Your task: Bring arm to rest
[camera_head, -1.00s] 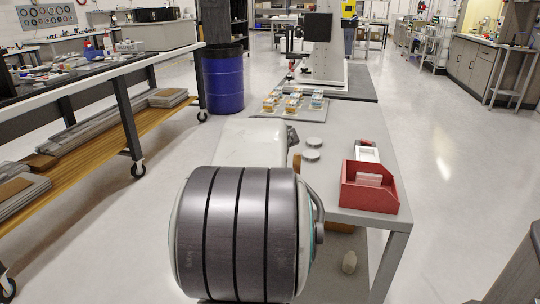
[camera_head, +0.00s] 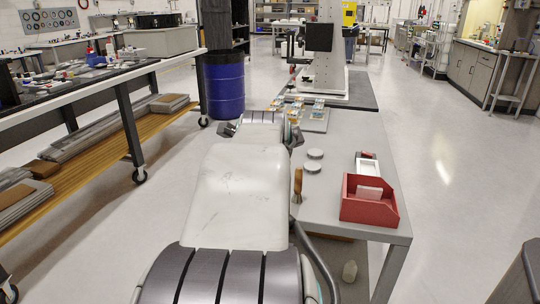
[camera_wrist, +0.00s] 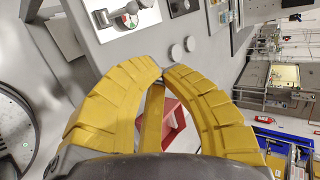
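My arm (camera_head: 240,190) stretches forward from the bottom of the head view, along the left side of the grey table (camera_head: 345,150). Its far end (camera_head: 262,125) is bent near the tray of small parts. I see no object held at the tips. The gripper itself is hidden behind my arm in the head view.
On the table are a red bin (camera_head: 368,208), two grey discs (camera_head: 313,160), a wooden-handled tool (camera_head: 297,186) and a tray (camera_head: 314,122). A blue barrel (camera_head: 224,85) and a wheeled workbench (camera_head: 125,72) stand to the left.

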